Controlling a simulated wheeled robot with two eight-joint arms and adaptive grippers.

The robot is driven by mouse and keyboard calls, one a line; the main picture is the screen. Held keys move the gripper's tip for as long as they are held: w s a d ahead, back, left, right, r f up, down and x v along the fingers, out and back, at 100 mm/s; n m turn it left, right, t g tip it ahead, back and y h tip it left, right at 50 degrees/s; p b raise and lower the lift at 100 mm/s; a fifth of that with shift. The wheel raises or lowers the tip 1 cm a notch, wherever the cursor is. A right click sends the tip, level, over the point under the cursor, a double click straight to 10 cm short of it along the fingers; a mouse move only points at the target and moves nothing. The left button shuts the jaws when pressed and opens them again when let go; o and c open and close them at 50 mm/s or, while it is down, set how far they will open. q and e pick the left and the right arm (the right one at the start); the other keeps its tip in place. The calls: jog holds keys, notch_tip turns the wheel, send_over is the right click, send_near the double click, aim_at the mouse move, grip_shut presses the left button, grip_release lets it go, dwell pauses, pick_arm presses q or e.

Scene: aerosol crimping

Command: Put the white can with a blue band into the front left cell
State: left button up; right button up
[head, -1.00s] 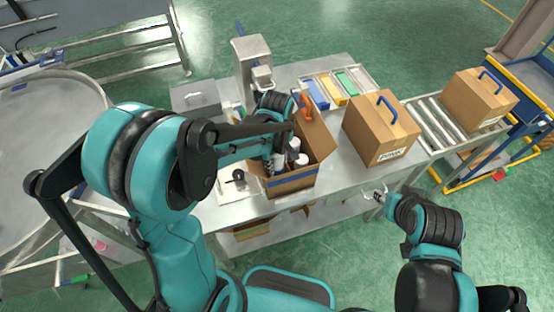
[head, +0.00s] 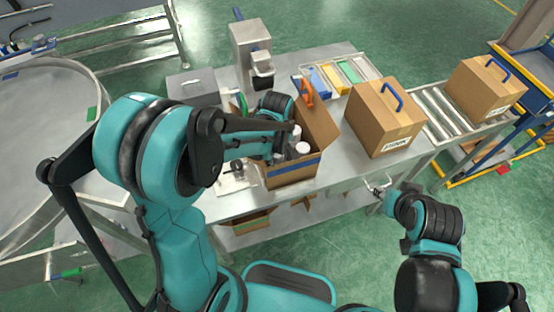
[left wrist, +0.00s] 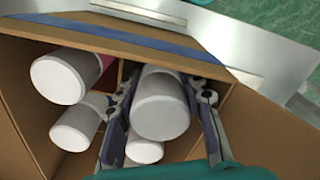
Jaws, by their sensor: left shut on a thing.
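An open cardboard carton (head: 291,174) with a blue stripe stands at the table's front edge, its inside split into cells. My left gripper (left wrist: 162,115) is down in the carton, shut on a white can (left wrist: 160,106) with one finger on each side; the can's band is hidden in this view. Other white-topped cans stand in the carton: one at the left (left wrist: 65,77), one below it (left wrist: 80,124) and one beyond the held can (left wrist: 144,150). In the head view my left gripper is largely hidden by my arm. My right gripper (head: 376,190) is open and empty at the table's front edge.
A closed carton (head: 382,118) with a blue handle stands right of the open one; another (head: 484,88) is on the roller conveyor (head: 440,118). A grey press (head: 250,50) and a tray of coloured blocks (head: 340,75) are behind. The open carton's flaps stick out around its top.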

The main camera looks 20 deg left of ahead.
pick_arm(q)
jog(key=o, duration=1.4)
jog(key=shift+c, duration=0.2)
notch_tip(320, 180, up, 12)
